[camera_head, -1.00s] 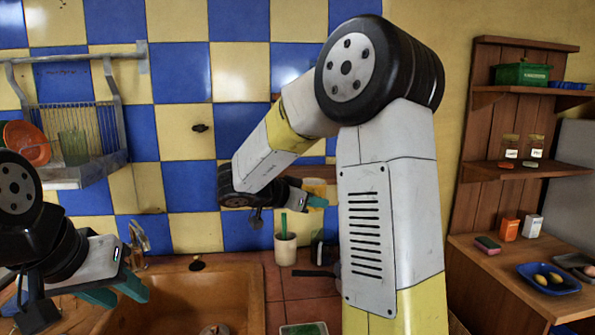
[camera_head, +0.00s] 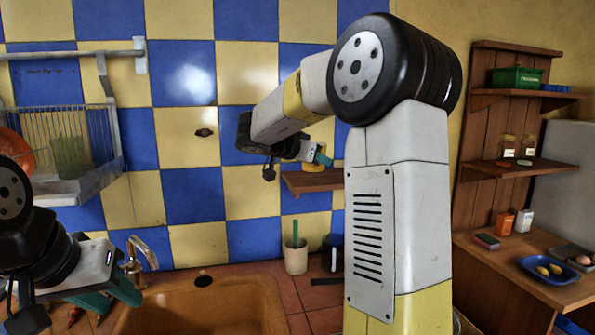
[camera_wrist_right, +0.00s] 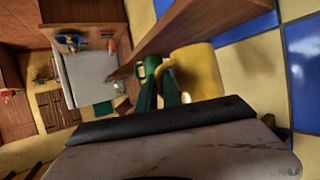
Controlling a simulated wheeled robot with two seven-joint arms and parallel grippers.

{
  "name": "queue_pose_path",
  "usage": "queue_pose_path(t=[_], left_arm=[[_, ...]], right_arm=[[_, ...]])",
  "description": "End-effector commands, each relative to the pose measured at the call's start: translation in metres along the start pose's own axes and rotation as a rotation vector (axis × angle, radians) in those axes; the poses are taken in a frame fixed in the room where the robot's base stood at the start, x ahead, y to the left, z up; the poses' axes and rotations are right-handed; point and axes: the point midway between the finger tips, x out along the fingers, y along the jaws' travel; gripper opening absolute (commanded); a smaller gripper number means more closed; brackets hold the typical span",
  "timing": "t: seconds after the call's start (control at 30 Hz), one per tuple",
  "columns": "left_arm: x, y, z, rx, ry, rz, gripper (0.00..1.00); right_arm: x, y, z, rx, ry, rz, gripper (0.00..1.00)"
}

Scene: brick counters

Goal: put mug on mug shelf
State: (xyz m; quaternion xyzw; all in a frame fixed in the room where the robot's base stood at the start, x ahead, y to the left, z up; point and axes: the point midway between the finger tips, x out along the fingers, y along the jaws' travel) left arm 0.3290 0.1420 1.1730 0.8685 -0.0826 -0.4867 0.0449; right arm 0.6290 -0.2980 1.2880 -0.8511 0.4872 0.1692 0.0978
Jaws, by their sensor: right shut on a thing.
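The yellow mug (camera_wrist_right: 203,72) is in the right wrist view, with the green fingers of my right gripper (camera_wrist_right: 157,88) shut at its handle. In the head view the mug (camera_head: 318,159) is partly hidden behind my right gripper (camera_head: 322,159). The wooden mug shelf (camera_head: 312,182) is on the tiled wall, just below the mug. The shelf (camera_wrist_right: 170,38) also runs diagonally beside the mug in the wrist view. I cannot tell whether mug and shelf touch. My left gripper (camera_head: 108,297) is open and empty over the left side of the sink.
A brown sink (camera_head: 205,305) with a tap (camera_head: 138,258) lies below. A white cup with a green-handled tool (camera_head: 295,255) and a dark container (camera_head: 333,252) stand by the wall. A dish rack (camera_head: 75,160) hangs at left. My right arm hides the shelf's right part.

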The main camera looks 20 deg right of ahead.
Motion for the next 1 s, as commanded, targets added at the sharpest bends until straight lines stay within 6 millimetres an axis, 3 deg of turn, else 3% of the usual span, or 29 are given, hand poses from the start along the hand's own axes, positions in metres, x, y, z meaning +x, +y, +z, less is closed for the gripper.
queue_pose_path(t=[0.1, 0.4, 0.6, 0.97, 1.0], left_arm=[[0.000, 0.000, 0.000, 0.000, 0.000, 0.000, 0.36], [0.000, 0.000, 0.000, 0.000, 0.000, 0.000, 0.36], [0.000, 0.000, 0.000, 0.000, 0.000, 0.000, 0.36], [0.000, 0.000, 0.000, 0.000, 0.000, 0.000, 0.36], [0.000, 0.000, 0.000, 0.000, 0.000, 0.000, 0.36]], right_arm=[[0.011, -0.020, -0.003, 0.003, 0.001, 0.000, 0.00], [0.023, -0.039, -0.002, 0.000, 0.000, 0.000, 0.00], [0.034, -0.037, 0.026, -0.001, 0.000, 0.000, 0.00], [0.036, -0.037, 0.030, 0.001, 0.002, -0.001, 0.00], [0.036, -0.037, 0.031, 0.001, 0.001, -0.001, 0.12]])
